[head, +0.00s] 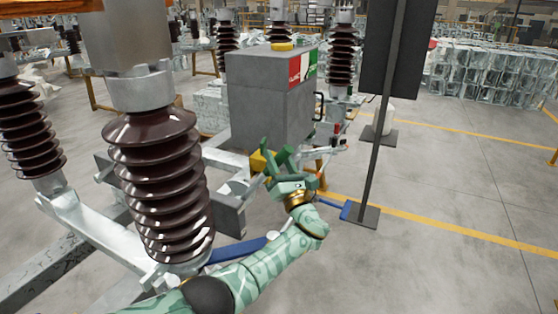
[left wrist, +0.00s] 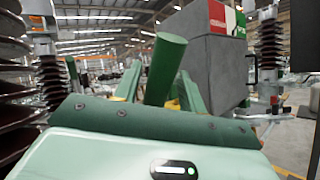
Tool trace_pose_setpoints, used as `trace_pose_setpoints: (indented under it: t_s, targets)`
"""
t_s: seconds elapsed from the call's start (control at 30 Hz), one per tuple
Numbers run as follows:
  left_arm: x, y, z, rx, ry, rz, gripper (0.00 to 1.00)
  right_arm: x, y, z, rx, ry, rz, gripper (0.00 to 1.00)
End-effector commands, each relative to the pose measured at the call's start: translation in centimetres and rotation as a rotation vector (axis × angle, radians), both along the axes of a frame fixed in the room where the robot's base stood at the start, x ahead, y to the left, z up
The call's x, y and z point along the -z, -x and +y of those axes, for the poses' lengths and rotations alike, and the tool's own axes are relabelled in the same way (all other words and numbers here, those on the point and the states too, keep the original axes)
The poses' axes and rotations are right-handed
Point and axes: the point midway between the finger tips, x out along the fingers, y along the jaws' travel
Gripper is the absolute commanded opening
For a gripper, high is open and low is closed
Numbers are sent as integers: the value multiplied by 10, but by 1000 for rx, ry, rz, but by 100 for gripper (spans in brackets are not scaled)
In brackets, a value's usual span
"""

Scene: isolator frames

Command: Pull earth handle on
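A dark green cylindrical bar, which looks like the earth handle (left wrist: 166,68), stands tilted in the middle of the left wrist view. My left gripper (head: 277,158) is in front of the lower part of the grey cabinet (head: 270,100). In the left wrist view its two light green fingers stand apart, one on each side of the bar. The fingers look open, and I cannot tell whether either one touches the bar. In the head view the bar is hard to separate from my green fingers. My right gripper is not in view.
A large brown ribbed insulator (head: 158,180) stands left of my left arm. A dark panel on a post (head: 385,130) with a foot plate stands to the right. A blue bar (head: 236,250) lies low, behind my forearm.

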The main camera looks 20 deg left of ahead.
Motion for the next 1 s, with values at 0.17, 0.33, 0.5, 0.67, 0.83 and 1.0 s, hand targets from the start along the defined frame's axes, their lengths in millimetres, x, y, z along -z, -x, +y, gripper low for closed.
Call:
trace_pose_setpoints:
  t_s: [0.17,0.33,0.5,0.67,0.83,1.0]
  targets:
    - [-1,0,0,0,-1,-1,45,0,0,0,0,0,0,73]
    - [1,2,-2,1,-2,-1,45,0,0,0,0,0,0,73]
    - [13,17,-19,2,-1,1,45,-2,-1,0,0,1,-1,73]
    - [36,44,-46,2,1,2,45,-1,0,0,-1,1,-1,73]
    - [58,71,-75,1,1,2,45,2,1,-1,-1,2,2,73]
    - [73,90,-94,1,1,2,45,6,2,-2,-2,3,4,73]
